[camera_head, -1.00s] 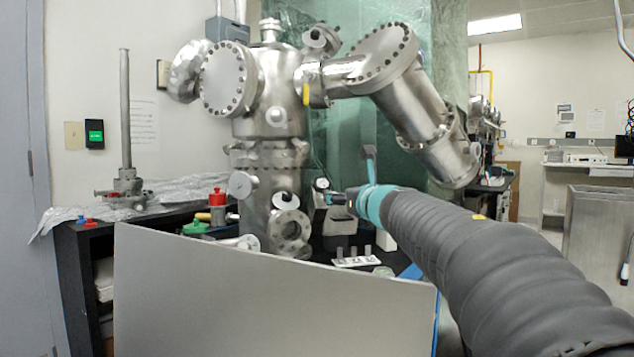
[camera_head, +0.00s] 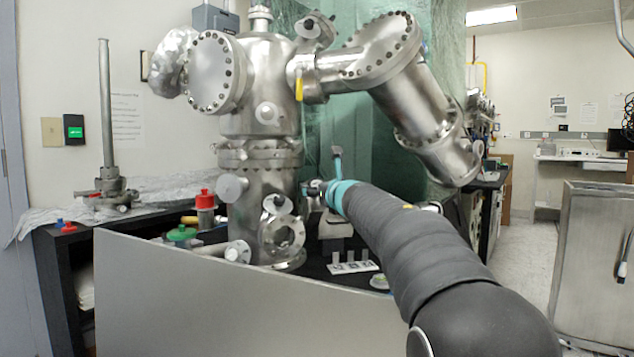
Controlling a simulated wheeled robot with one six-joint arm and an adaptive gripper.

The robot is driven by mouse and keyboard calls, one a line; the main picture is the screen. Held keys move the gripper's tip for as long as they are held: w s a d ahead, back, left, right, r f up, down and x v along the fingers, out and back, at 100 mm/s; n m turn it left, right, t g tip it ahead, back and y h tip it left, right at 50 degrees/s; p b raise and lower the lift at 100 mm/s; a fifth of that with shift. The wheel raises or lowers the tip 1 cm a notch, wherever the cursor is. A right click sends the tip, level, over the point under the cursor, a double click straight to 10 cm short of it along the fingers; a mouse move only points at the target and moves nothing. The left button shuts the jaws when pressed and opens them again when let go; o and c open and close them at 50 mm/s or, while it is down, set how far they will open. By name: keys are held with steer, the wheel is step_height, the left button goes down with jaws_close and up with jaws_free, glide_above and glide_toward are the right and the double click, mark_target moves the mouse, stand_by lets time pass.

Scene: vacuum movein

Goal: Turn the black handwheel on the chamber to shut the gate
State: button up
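The steel chamber (camera_head: 262,122) stands upright at the centre left, with round bolted flanges and a thick tube arm at the right. I cannot clearly make out the black handwheel; the wrist of my arm and the small dark parts beside the chamber's lower column make it hard to tell apart. My gripper (camera_head: 314,188) is at the far end of my dark arm, past the teal band, close to the right side of the lower column. It is small and partly hidden by the wrist, so its fingers and any contact do not show clearly.
A grey panel (camera_head: 230,303) stands in front of the chamber. A red-capped container (camera_head: 204,208) and a green-topped item (camera_head: 181,233) sit left of the column. A white holder (camera_head: 352,267) with small posts lies right of it. Open floor shows at the far right.

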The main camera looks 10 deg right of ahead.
steer(key=shift+w+a+p, duration=0.15)
steer(key=shift+w+p, duration=0.05)
steer(key=shift+w, duration=0.55)
steer(key=shift+w+a+p, duration=0.1)
steer(key=shift+w+p, duration=0.1)
steer(key=shift+w, duration=0.55)
steer(key=c, duration=1.2)
